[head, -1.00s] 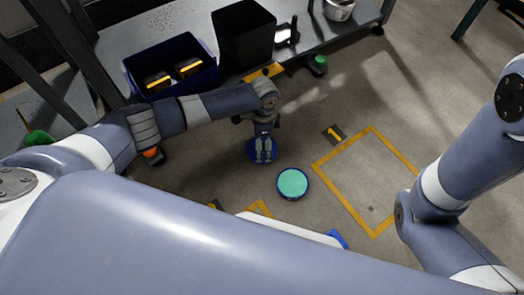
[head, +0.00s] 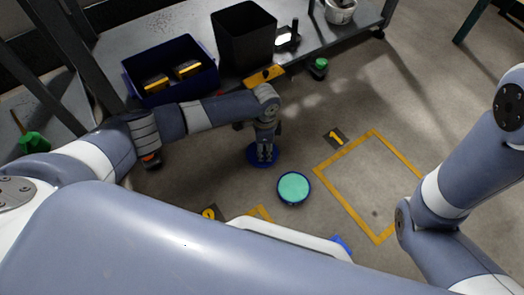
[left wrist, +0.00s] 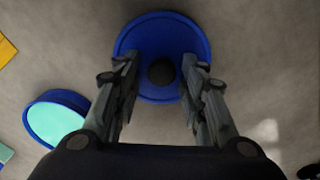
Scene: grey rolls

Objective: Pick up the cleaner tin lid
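The cleaner tin lid, a round blue disc with a dark knob, lies on the floor in the left wrist view (left wrist: 161,30) and under my left gripper in the head view (head: 251,157). My left gripper (head: 265,157) points down over the lid. In the left wrist view its fingers (left wrist: 160,88) are apart, one on each side of the knob, with a gap to it. Whether they touch the lid is unclear. An open blue tin with turquoise contents (head: 294,187) stands just right of the lid. My right gripper is out of view.
A yellow floor square (head: 322,170) marked 1 lies right of the tin. A grey bench shelf (head: 125,38) behind holds a blue crate (head: 190,92) and a black bin (head: 243,40). A green-topped item (head: 319,68) stands on the floor nearby.

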